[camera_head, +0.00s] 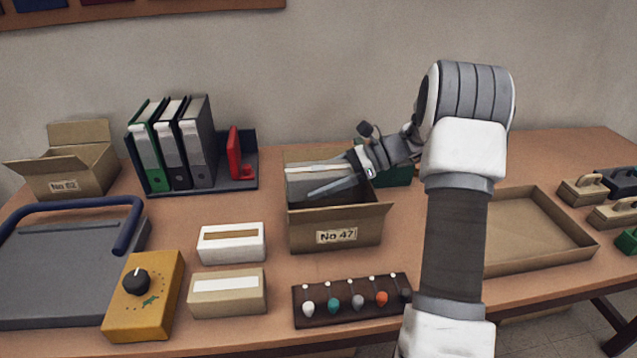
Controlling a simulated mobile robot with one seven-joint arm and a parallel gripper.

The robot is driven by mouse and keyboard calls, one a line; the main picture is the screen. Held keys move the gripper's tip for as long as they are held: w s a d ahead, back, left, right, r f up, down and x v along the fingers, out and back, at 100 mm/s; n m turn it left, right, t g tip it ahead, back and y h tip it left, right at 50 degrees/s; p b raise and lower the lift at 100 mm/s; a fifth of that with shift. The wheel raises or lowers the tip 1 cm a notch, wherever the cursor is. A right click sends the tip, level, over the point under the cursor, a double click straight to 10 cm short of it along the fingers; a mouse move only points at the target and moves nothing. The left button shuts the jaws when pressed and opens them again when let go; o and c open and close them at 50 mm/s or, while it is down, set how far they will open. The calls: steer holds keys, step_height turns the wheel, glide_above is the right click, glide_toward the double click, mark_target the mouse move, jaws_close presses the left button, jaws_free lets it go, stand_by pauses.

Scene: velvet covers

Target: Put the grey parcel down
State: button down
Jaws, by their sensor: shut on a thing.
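The grey parcel (304,187) has a pale stripe along its top. It is at the mouth of the open cardboard box labelled No 47 (303,233), over the box's rear left part. My gripper (338,180) comes in from the right and is shut on the parcel. The fingers cover part of the parcel, and the box's front wall and flap hide the box floor. I cannot tell whether the parcel touches the bottom.
A white parcel (232,257) and a beige parcel (228,299) lie left of the box. A dark rack of coloured pegs (340,319) stands in front. An empty shallow tray (540,225) is at the right, behind my arm. Another open box (88,177) and binders (200,150) stand back left.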

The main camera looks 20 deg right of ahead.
steer(key=shift+f, duration=0.35)
steer(key=shift+f, duration=0.15)
jaws_free()
steer(key=shift+r, duration=0.5)
steer(key=p+v, duration=0.2)
steer(key=v, duration=1)
steer(key=shift+s, duration=0.1)
